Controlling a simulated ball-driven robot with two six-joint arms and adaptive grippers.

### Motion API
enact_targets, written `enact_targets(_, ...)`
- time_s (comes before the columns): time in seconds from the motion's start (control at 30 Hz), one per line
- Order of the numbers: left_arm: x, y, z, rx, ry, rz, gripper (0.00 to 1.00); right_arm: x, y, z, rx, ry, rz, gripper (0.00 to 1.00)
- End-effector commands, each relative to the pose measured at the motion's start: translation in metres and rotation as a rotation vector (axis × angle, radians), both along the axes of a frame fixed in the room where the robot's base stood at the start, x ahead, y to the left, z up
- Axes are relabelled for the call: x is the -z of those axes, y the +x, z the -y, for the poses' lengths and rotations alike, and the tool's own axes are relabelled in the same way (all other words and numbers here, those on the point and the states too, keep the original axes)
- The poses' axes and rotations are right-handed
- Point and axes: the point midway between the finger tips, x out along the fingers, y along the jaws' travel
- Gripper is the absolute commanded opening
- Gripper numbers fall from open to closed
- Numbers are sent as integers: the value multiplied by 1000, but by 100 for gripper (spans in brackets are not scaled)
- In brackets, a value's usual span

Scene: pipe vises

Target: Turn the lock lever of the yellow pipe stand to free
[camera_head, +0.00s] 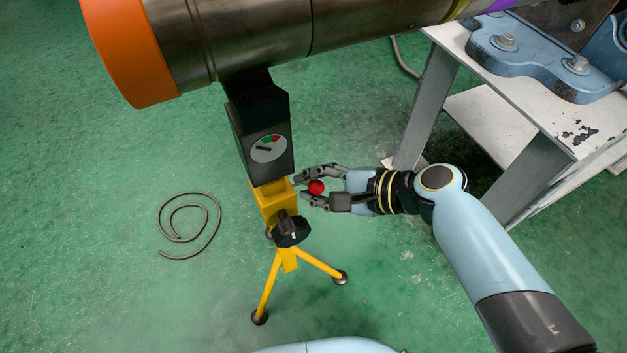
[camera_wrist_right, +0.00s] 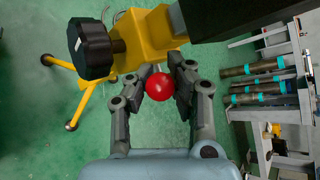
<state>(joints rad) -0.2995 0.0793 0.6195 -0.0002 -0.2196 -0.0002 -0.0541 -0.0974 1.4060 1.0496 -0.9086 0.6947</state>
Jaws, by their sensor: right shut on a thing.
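The yellow pipe stand (camera_head: 276,203) stands on the green floor under a large metal pipe (camera_head: 250,35). Its black upper block carries a round dial (camera_head: 268,149) with red and green sectors and a pointer. A black knob (camera_head: 291,231) is on its front; the knob also shows in the right wrist view (camera_wrist_right: 91,48). A red ball (camera_head: 316,187), apparently the lock lever's end, is at the stand's right side. My right gripper (camera_head: 308,188) is shut on the red ball, which shows between its fingers in the right wrist view (camera_wrist_right: 160,87). My left gripper is not in view.
A grey workbench (camera_head: 534,85) with a blue vise base (camera_head: 540,55) stands at right, close behind my right arm. A cable loop (camera_head: 190,225) lies on the floor at left. In the right wrist view, a rack holds several pipes (camera_wrist_right: 255,83). Floor around the tripod is mostly clear.

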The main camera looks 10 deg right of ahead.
Motion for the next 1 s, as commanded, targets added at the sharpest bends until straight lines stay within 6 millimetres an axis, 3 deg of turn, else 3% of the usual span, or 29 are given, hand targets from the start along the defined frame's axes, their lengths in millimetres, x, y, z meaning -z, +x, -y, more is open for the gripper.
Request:
enact_targets(0.23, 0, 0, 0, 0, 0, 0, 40, -2, 2, 1, 1, -3, 7, 0)
enact_targets(0.27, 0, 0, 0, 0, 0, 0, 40, -2, 2, 1, 1, -3, 7, 18)
enact_targets(0.4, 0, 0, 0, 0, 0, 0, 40, -1, 1, 1, 1, -2, 6, 34)
enact_targets(0.73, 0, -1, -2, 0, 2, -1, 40, -2, -2, 5, 0, -2, 3, 34)
enact_targets(1.0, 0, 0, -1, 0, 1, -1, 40, -28, -28, 44, -1, -6, 5, 34)
